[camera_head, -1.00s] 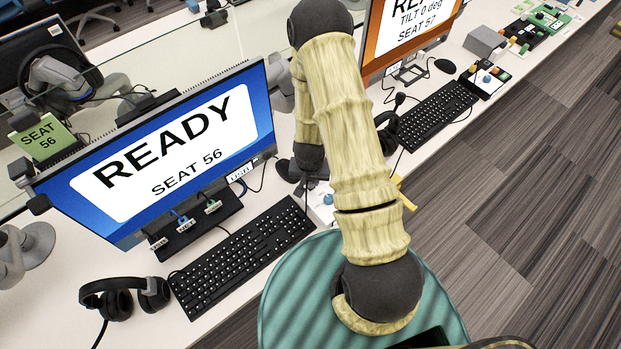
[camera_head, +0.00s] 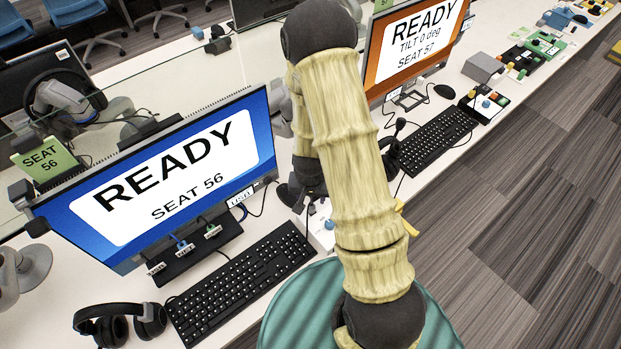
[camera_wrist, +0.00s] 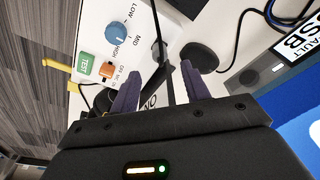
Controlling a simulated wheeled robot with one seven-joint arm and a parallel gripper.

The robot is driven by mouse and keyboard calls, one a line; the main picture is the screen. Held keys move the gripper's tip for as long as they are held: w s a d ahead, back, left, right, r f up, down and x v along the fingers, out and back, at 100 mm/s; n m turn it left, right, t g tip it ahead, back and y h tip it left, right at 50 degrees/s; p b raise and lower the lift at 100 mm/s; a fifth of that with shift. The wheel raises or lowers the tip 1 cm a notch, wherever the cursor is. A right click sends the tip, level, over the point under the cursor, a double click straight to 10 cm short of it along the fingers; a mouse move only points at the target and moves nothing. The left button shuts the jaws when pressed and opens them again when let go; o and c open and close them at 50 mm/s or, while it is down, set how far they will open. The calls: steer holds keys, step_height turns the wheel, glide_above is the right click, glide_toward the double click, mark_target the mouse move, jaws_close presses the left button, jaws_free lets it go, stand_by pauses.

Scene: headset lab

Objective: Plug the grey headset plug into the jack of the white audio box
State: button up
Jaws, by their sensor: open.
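The white audio box (camera_wrist: 101,48) shows in the wrist view with a blue knob (camera_wrist: 117,34), a green TEST button (camera_wrist: 87,65) and an orange button (camera_wrist: 107,71). In the head view, my arm hides most of the box (camera_head: 318,229). My gripper (camera_wrist: 160,76) is open, its two purple fingers apart over the lower edge of the box. A thin dark piece stands between the fingers; I cannot tell whether it is the grey plug. The jack cannot be made out.
A keyboard (camera_head: 240,283), a black headset (camera_head: 120,322) and the Seat 56 monitor (camera_head: 165,175) stand left of my arm. Another keyboard (camera_head: 436,135) and monitor (camera_head: 415,45) stand right. A black round piece (camera_wrist: 198,56) and cables lie beside the box.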

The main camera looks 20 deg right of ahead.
step_height(320, 180, up, 11)
steer(key=s+p, duration=0.1)
steer(key=shift+s+a+r, duration=0.15)
steer(key=shift+s+a, duration=0.1)
steer(key=shift+a, duration=0.1)
stand_by(0.6)
steer(key=s+a+r+n+t, duration=0.1)
steer(key=s+r+n, duration=0.4)
steer(key=r, duration=0.6)
steer(key=shift+s+r+y, duration=0.25)
steer(key=shift+s+y, duration=0.15)
steer(key=shift+s, duration=0.7)
steer(key=shift+c, duration=1.2)
steer(key=shift+w+a, duration=0.1)
